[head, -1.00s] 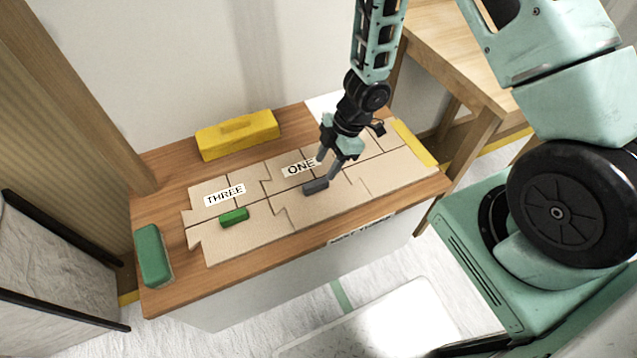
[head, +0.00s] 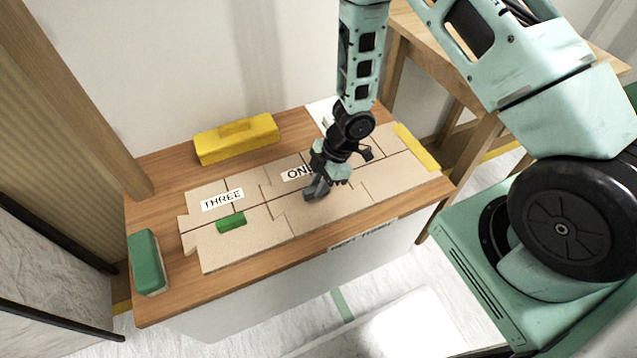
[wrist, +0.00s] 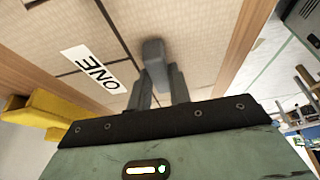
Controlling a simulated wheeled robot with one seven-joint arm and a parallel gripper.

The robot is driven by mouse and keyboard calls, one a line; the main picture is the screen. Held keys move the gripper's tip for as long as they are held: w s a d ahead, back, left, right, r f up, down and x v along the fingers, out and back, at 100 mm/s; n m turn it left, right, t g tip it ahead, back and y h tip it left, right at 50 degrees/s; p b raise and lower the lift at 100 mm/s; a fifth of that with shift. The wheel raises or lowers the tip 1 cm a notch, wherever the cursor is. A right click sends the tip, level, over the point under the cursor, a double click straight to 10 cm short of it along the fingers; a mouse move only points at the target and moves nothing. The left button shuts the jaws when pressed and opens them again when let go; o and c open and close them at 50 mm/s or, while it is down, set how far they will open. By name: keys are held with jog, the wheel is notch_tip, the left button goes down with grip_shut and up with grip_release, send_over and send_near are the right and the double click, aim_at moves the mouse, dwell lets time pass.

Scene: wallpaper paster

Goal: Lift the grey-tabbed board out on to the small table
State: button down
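The grey-tabbed board (head: 345,205) lies flat among other interlocking tan boards on the wooden worktop; it looks level with them. Its grey tab (wrist: 153,52) stands up in the wrist view. My gripper (head: 316,192) is lowered to the tab, pointing down. In the wrist view its two fingers (wrist: 160,75) lie on either side of the tab, very close to it; I cannot tell if they press on it. In the head view the fingers mostly hide the tab. The small table is probably the wooden one (head: 430,35) at the upper right.
A board labelled THREE (head: 207,188) has a green tab (head: 231,222) beside it. The ONE label (wrist: 90,70) is near my gripper. A yellow block (head: 236,138) stands behind, a green block (head: 147,262) at the left end, and a yellow strip (head: 417,147) at the right.

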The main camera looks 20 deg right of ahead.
jog(key=c, duration=1.9)
grip_release()
grip_shut()
jog(key=shift+r, duration=0.15)
jog(key=shift+r+p, duration=1.45)
jog(key=shift+p, duration=0.4)
jog(key=shift+r+p, duration=2)
jog(key=shift+p, duration=0.2)
